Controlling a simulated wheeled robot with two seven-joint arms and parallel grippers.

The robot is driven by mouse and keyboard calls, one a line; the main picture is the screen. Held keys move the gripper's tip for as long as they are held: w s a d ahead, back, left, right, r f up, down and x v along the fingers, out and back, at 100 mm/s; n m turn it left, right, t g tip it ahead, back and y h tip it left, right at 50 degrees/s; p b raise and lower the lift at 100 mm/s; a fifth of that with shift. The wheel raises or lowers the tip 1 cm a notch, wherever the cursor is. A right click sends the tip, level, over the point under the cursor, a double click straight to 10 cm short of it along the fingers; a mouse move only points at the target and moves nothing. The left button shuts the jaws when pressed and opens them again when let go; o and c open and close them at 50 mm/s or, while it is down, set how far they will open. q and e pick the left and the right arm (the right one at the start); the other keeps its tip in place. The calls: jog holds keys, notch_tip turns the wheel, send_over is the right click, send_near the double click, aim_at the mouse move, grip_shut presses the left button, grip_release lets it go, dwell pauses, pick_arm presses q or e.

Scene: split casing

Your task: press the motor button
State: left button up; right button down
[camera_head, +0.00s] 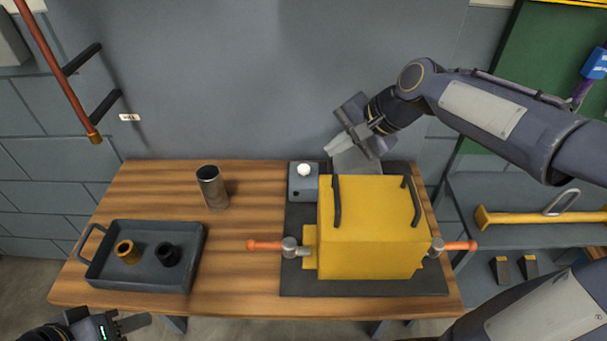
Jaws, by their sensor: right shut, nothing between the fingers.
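The motor button is a round white knob (304,170) on a small grey box (303,188) at the back left of a dark mat. My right gripper (340,148) is shut and empty, to the right of the button and apart from it, behind the yellow casing (368,225). My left gripper (118,323) is at the bottom left, partly cut off by the picture edge and far from the button. I cannot tell whether its fingers are open.
The casing has two black handles and an orange-handled clamp (268,245) on each side. A metal cup (211,187) stands on the wooden table (240,290). A grey tray (145,283) holds a brass ring and a black ring. The table between cup and mat is clear.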

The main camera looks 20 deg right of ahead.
jog(key=w+a+f+m+y+b, duration=0.1)
jog(key=w+f+m, duration=0.1)
jog(key=w, duration=0.4)
jog(key=w+a+f+m+b, duration=0.1)
jog(key=w+f+m, duration=0.2)
jog(key=w, duration=0.4)
jog(key=shift+f+m+y, duration=0.3)
jog(key=shift+y, duration=0.1)
jog(key=shift+w, duration=0.1)
jog(key=b, duration=0.7)
send_over(308, 169)
notch_tip(308, 169, down, 7)
jog(key=shift+r, duration=0.1)
jog(key=shift+f+b, duration=0.35)
jog(key=shift+f, duration=0.65)
jog(key=shift+f, duration=0.1)
jog(key=shift+f, duration=0.3)
jog(key=shift+f, duration=0.1)
